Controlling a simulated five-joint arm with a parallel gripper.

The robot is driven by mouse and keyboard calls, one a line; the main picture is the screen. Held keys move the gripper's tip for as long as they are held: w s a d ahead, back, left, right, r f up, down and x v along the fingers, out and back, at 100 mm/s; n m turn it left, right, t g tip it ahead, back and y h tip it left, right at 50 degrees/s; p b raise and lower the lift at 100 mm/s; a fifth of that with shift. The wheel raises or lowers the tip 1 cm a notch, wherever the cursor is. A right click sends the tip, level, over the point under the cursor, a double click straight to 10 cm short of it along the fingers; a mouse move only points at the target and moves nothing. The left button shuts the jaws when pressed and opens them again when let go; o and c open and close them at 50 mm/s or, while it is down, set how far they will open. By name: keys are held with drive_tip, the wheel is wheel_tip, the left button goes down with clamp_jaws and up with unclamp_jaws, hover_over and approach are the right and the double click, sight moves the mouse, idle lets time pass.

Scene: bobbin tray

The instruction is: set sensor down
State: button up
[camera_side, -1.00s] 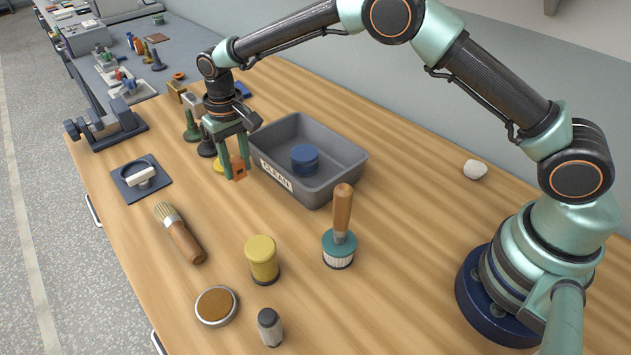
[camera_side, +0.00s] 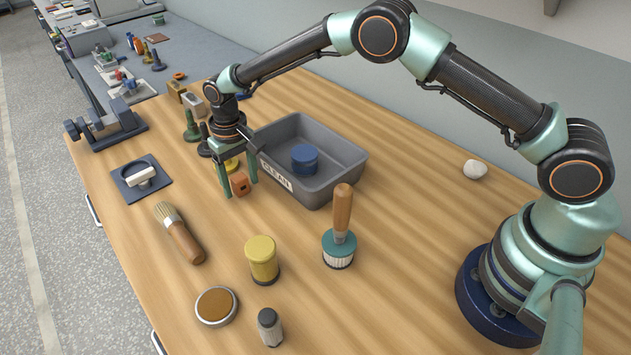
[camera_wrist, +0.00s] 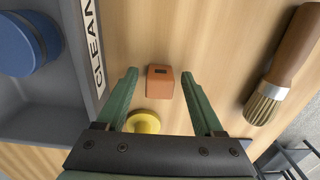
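The sensor is a small orange block (camera_side: 240,184) with a dark slot, standing on the wooden bench just left of the grey bin. In the wrist view the orange block (camera_wrist: 160,82) lies between and slightly beyond my fingertips, with a gap on both sides. My gripper (camera_side: 239,188) is open around the block, its two green fingers spread and pointing down. In the wrist view my gripper (camera_wrist: 159,74) holds nothing.
The grey bin (camera_side: 335,189) marked CLEAN holds a blue round container (camera_side: 304,158). A yellow disc (camera_wrist: 143,121) lies close to my fingers. Bare bench lies between.

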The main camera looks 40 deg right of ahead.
sight(239, 178)
drive_tip(key=s+d+r+t, duration=0.1)
drive_tip(key=d+r, duration=0.2)
drive_tip(key=r, duration=0.7)
drive_tip(key=s+d+r, duration=0.2)
drive_tip(key=r, duration=0.8)
drive_tip(key=s+d+r+t, duration=0.2)
drive_tip(key=s+d+r, duration=0.4)
drive_tip(key=d, duration=0.1)
drive_tip(key=s+d+f+t, duration=0.1)
drive_tip(key=s+d, duration=0.2)
drive_tip(key=s, duration=0.4)
drive_tip(key=s+d+f+t, duration=0.1)
drive_tip(key=s+d, duration=0.3)
drive_tip(key=s, duration=0.3)
drive_tip(key=shift+t, duration=0.3)
